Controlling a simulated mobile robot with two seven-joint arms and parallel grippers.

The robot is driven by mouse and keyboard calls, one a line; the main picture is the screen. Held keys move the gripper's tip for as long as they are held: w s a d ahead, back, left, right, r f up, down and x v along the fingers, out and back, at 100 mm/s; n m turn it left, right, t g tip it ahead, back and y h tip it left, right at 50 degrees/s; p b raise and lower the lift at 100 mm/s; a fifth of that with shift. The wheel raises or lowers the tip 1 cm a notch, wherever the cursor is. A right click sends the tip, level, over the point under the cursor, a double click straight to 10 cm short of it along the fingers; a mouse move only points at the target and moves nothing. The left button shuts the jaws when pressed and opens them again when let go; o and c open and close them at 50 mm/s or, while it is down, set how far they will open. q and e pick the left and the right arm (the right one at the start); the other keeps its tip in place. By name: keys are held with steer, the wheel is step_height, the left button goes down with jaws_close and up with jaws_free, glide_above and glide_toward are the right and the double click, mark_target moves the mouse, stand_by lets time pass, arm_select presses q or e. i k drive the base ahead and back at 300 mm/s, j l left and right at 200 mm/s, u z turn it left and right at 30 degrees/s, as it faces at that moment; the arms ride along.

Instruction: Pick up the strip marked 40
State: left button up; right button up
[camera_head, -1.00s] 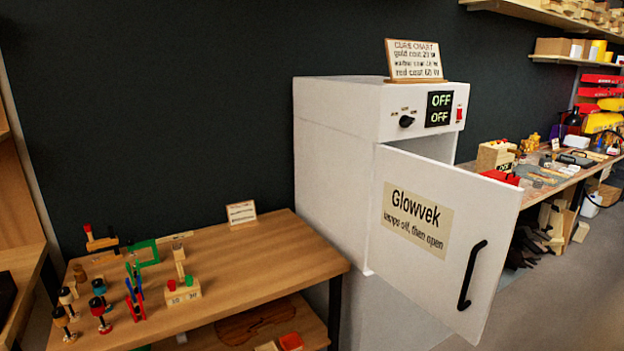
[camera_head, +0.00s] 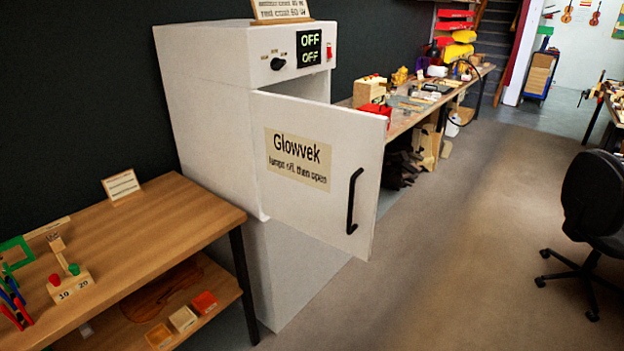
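I cannot make out a strip marked 40 in the head view. A small wooden block (camera_head: 72,288) on the left table carries the numbers 30 and 20, with a red and a green knob on top and an upright wooden piece behind. A thin pale strip (camera_head: 47,228) lies near the table's back edge; no mark on it is readable. Neither of my grippers is in view.
A white cabinet (camera_head: 205,110) reads OFF twice; its door (camera_head: 320,215), labelled Glowvek, stands open. The left table (camera_head: 165,220) has free room at its right. A long bench (camera_head: 405,122) runs behind. A black chair (camera_head: 595,200) stands right on open floor.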

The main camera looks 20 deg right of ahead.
mark_target(403, 104)
steer(key=i+l, duration=0.15)
steer(key=l, duration=0.25)
steer(key=i+l+z, duration=0.15)
steer(key=l, duration=0.3)
steer(key=i+l, duration=0.1)
steer(key=l, duration=0.3)
steer(key=i+l+z, duration=0.15)
steer(key=l, duration=0.25)
steer(key=i+l, duration=0.2)
steer(key=l, duration=0.2)
steer(key=i+l+z, duration=0.1)
steer(key=l, duration=0.3)
steer(key=i+l+z, duration=0.1)
steer(key=i+l, duration=0.15)
steer(key=i+l+z, duration=0.3)
steer(key=i+l, duration=0.45)
steer(key=i, duration=0.15)
steer(key=i+j+z, duration=0.1)
steer(key=i+j, duration=0.15)
steer(key=i, duration=0.25)
steer(key=i+j+z, duration=0.1)
steer(key=i+j, duration=0.2)
steer(key=i, duration=0.15)
steer(key=i+l+u, duration=0.1)
steer(key=u, duration=0.3)
steer(key=i+l+u, duration=0.15)
steer(key=u, duration=0.25)
steer(key=i+l+u, duration=0.1)
steer(key=u, duration=0.3)
